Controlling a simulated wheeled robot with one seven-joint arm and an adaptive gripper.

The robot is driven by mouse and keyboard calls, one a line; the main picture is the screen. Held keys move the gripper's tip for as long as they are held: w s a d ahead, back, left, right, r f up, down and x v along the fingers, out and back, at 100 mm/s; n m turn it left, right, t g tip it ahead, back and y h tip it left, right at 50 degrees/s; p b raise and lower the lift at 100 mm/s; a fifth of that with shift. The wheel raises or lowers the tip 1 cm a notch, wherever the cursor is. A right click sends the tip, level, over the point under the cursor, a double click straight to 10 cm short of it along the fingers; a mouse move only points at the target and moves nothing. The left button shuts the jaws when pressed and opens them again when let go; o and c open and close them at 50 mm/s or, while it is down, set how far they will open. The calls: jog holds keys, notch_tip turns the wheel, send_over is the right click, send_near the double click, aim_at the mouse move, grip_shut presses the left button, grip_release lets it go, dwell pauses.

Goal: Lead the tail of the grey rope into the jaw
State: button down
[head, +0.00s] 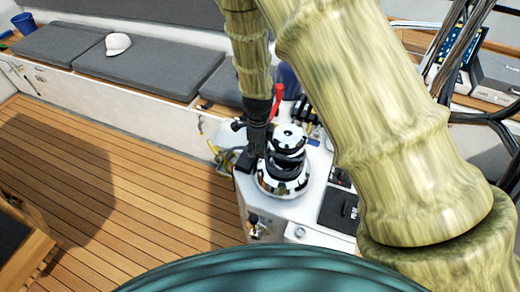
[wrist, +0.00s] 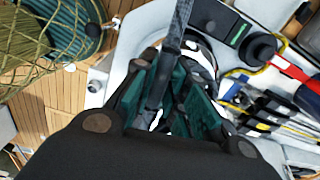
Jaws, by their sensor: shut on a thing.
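The winch (head: 284,172), chrome and black, stands upright on the white console. Its upper rings (head: 288,147) are where the jaw would be, but I cannot make out its slot. My gripper (head: 247,160) points down close to the winch's left side; I cannot tell whether they touch. In the wrist view my gripper's teal-lined fingers (wrist: 178,98) are shut on the grey rope (wrist: 178,32), a dark grey length running up between them to the top edge. Fingers and rope hide much of the winch (wrist: 201,50) there. In the head view the rope cannot be clearly told apart.
A red-handled lever (head: 277,95) stands behind the winch. Dark clutches and yellow line (wrist: 262,120) lie to the right in the wrist view. Grey bench cushions (head: 150,65) with a white cap (head: 118,43) are at the back. The teak floor (head: 110,170) is clear.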

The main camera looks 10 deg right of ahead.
jog(key=shift+w+a+r+m+p, duration=0.15)
jog(key=shift+w+m+p, duration=0.3)
jog(key=shift+w+m, duration=0.2)
jog(key=c, duration=1.8)
grip_release()
jog(key=shift+w, duration=0.15)
jog(key=o, duration=0.9)
